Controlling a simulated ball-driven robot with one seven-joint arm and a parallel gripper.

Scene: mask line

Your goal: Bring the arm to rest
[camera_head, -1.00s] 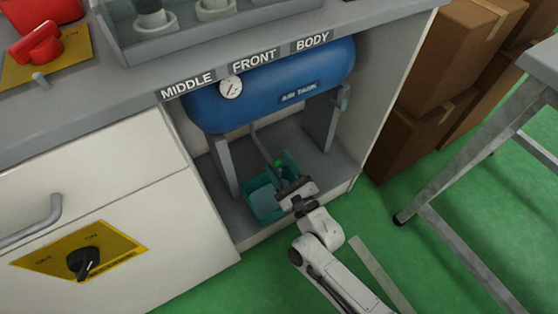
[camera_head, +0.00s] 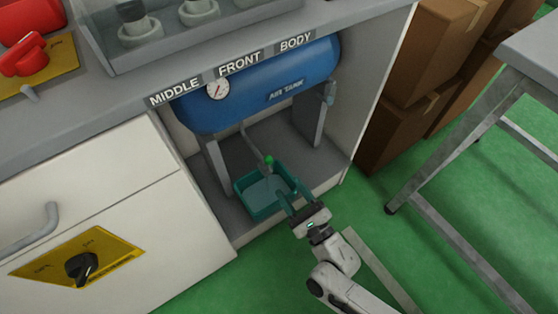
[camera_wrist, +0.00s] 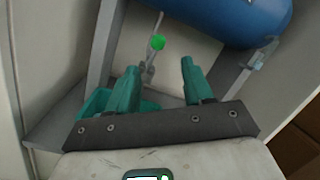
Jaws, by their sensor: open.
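My gripper (camera_head: 292,191) is open, with its two green fingers spread and nothing between them. In the head view it is at the front right edge of a teal tray (camera_head: 246,206); I cannot tell whether it touches it. My arm reaches in from the lower right. In the wrist view my gripper (camera_wrist: 160,75) points into the cabinet, and the tray (camera_wrist: 95,103) shows partly behind the left finger.
A blue air tank (camera_head: 265,85) with a gauge fills the upper cabinet. A green-tipped lever (camera_head: 269,160) hangs below it, above the tray. Tank legs (camera_head: 215,170) and cabinet walls flank the opening. Boxes (camera_head: 425,60) and a metal-legged table (camera_head: 450,150) stand right; green floor is clear between.

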